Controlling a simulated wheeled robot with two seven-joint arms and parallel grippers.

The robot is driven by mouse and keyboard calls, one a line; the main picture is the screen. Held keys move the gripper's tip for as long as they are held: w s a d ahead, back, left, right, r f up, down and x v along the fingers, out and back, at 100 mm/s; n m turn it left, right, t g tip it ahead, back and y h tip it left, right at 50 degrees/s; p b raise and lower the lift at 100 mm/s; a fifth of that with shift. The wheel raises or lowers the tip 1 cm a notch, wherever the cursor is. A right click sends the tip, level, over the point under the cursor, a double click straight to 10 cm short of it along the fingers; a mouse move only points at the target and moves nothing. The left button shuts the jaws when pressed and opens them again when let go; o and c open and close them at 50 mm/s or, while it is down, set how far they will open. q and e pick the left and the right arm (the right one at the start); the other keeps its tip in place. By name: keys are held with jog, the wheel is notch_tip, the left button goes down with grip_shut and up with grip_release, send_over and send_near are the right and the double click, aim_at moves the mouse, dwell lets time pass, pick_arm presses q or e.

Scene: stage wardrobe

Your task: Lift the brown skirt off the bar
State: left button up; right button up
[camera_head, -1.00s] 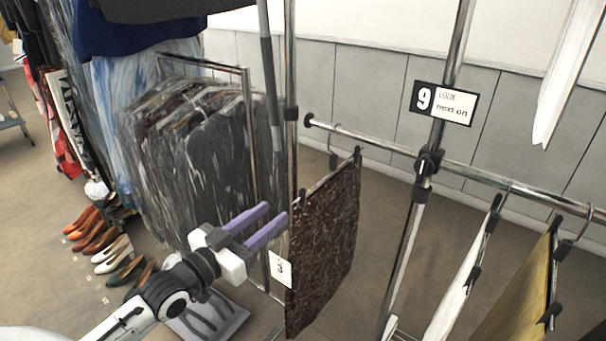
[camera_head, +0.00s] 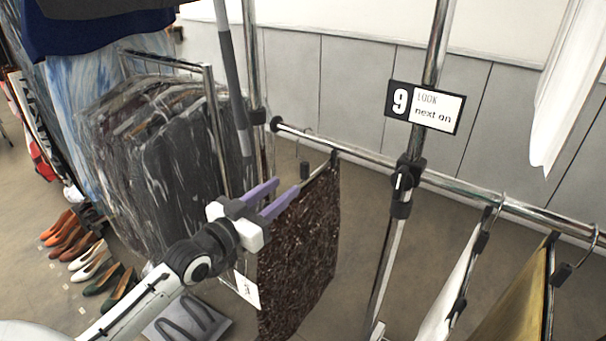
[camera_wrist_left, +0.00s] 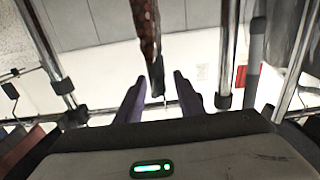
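The brown skirt (camera_head: 300,250) hangs from a clip hanger on the chrome bar (camera_head: 370,158), with a white number tag (camera_head: 246,290) at its lower left edge. My left gripper (camera_head: 285,187) is at the skirt's upper left corner, just below the bar's end, with its purple fingers apart. In the left wrist view, the skirt shows edge-on (camera_wrist_left: 146,25), and a black hanger clip (camera_wrist_left: 157,75) lies between the two open fingertips, with gaps on both sides. The hanger's hook is thin and hard to make out. My right gripper is not in view.
A chrome upright (camera_head: 433,60) carries a "9 LOOK next on" sign (camera_head: 425,106). White and gold garments (camera_head: 515,305) hang farther right. Plastic-covered dark clothes (camera_head: 170,150) crowd the left, with several shoes (camera_head: 85,255) on the floor. Bare bar lies right of the skirt.

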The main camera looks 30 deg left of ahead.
aim_at(303, 172)
pick_arm(q)
jog(key=w, duration=0.2)
jog(key=w+b, duration=0.1)
jog(key=w, duration=0.4)
jog(key=shift+w+d+b, duration=0.15)
jog(key=shift+d+b, duration=0.1)
jog(key=shift+b, duration=0.05)
jog(key=shift+w+d, duration=0.15)
jog(key=shift+w, duration=1)
jog(key=shift+c, duration=0.2)
grip_shut()
jog(key=shift+r+p, duration=1.4)
jog(key=shift+r, duration=0.45)
jog(key=shift+s, duration=0.1)
jog(key=shift+s+a, duration=0.2)
jog(key=shift+s, duration=1.75)
jog(key=shift+s+a, duration=0.15)
jog(key=shift+s, duration=1.8)
